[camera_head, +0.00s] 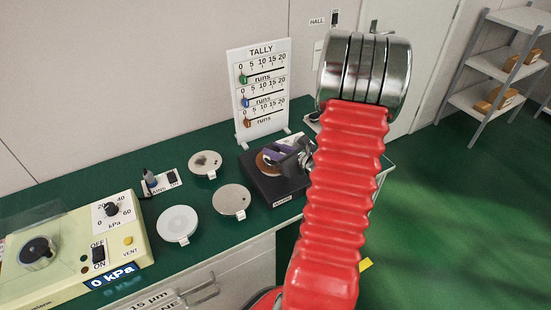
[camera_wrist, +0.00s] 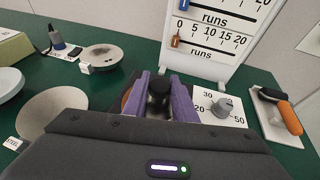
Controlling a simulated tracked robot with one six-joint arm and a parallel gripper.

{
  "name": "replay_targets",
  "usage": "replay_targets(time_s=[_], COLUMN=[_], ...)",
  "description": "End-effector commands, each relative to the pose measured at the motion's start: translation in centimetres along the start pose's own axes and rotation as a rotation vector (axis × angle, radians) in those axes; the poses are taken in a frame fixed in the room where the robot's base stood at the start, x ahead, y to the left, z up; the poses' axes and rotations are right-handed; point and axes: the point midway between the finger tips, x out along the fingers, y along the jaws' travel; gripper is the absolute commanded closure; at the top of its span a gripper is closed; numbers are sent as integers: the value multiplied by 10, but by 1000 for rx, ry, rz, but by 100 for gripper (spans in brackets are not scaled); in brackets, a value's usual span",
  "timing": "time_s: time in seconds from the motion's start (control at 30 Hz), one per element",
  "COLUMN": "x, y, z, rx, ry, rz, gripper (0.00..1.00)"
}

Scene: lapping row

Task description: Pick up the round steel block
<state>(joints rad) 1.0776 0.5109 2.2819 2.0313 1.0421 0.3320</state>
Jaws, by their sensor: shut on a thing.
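My gripper (camera_head: 276,156) is at the black lapping machine (camera_head: 276,188) on the green bench, largely hidden behind my red arm in the head view. In the wrist view its two purple fingers (camera_wrist: 162,96) are closed on a dark round block (camera_wrist: 159,90), which I take to be the steel block. It is upright between them, over or on the machine's copper-brown plate (camera_head: 264,163). Whether the block touches the plate cannot be told. Its lower part is hidden by the gripper body in the wrist view.
Three round plates (camera_head: 205,163) (camera_head: 230,200) (camera_head: 177,223) lie left of the machine. A yellow pressure box (camera_head: 130,255) stands at front left. A white tally board (camera_head: 262,90) rises behind. A tray (camera_wrist: 268,112) with an orange-handled tool (camera_wrist: 290,118) is at right.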

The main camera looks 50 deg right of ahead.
Motion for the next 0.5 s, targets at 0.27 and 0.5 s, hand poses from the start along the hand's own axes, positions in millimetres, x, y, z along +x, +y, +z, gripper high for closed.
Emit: replay_targets(time_s=[0.27,0.5], x=[0,0], y=[0,0], z=[0,0], rx=[0,0], ry=[0,0], rz=[0,0], gripper=[100,100])
